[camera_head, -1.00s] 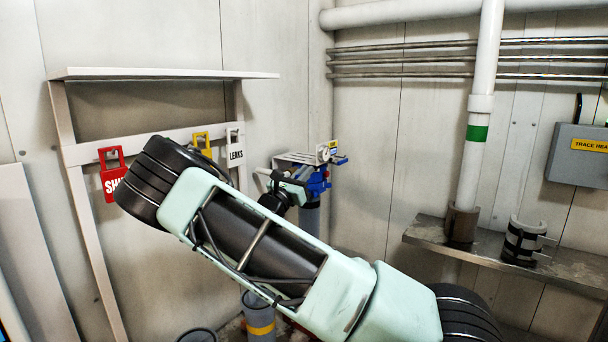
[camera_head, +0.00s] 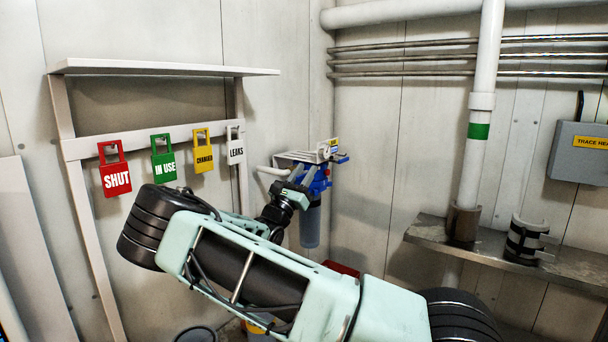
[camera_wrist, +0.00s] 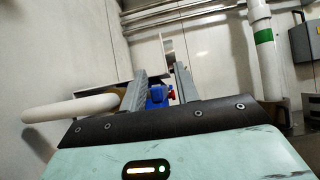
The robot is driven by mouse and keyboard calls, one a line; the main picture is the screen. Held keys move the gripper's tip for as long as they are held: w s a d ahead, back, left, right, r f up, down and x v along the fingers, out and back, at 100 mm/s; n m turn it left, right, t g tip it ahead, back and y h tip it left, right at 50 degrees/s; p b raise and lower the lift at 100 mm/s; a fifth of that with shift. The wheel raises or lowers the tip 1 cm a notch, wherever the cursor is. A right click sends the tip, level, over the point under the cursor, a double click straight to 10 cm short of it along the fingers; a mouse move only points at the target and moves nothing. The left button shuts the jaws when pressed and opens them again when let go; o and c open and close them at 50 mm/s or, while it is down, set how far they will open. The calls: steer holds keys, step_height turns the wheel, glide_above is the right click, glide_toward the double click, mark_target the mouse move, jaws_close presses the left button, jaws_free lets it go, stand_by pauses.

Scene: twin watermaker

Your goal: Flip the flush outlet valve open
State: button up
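A blue filter unit (camera_head: 318,180) with a grey-blue canister (camera_head: 310,228) stands in the wall corner. A small blue lever-like part (camera_head: 342,159) sticks out at its upper right; I cannot tell whether it is the flush outlet valve. A white pipe (camera_head: 272,171) runs out on its left and shows large at left in the wrist view (camera_wrist: 70,108). My gripper (camera_head: 302,186) is in front of the unit, hiding part of it. In the wrist view its two grey fingers (camera_wrist: 160,87) stand apart, with blue and red parts of the unit (camera_wrist: 158,95) seen between them. Contact cannot be told.
Red SHUT (camera_head: 115,178), green IN USE (camera_head: 163,165), yellow (camera_head: 203,158) and white LEAKS (camera_head: 236,150) tags hang on a rail left of the unit. A metal ledge (camera_head: 400,236) with pipe clamps and a grey box (camera_head: 580,155) are at right. A bucket (camera_head: 195,335) stands below.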

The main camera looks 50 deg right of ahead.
steer(key=b+v, duration=0.3)
steer(key=v, duration=1.4)
steer(key=shift+a, duration=0.2)
steer(key=shift+f, duration=0.1)
